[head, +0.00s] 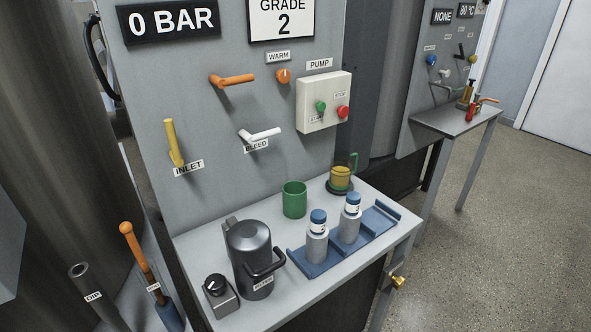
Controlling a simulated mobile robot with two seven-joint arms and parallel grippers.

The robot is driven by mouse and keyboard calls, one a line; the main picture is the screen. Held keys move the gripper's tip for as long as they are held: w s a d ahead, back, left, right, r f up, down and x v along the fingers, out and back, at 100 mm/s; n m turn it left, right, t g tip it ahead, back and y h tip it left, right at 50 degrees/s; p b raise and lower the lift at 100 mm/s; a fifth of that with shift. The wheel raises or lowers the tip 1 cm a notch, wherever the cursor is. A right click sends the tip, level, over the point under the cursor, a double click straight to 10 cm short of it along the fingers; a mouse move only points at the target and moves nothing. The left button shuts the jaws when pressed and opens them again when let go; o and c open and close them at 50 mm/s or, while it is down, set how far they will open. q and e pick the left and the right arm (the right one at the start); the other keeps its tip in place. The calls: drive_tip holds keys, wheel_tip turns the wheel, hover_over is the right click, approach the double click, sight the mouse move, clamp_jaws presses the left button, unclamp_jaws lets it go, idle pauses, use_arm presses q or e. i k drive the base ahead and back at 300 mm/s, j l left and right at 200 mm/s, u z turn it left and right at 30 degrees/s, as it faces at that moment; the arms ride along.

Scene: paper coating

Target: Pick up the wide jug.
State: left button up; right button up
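A wide dark grey jug (247,246) with a black handle on its right stands upright at the front left of the grey shelf (205,247). It has a small white label low on its front, too small to read surely. A smaller green cup (294,201) stands behind it to the right. Neither of my grippers is in view, and nothing is seen touching the jug.
A small grey box with a black knob (217,292) sits close left of the jug. A blue tray (310,271) holds two capped bottles (317,238) to its right. A clear cup with amber liquid (341,178) stands behind. The panel (222,150) with levers rises at the back.

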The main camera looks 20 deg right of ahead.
sight(341, 172)
drive_tip(key=l+u, duration=0.75)
drive_tip(key=k+l+u, duration=0.15)
drive_tip(key=l, duration=0.25)
drive_tip(key=k+l+u, duration=0.15)
drive_tip(key=l, duration=0.25)
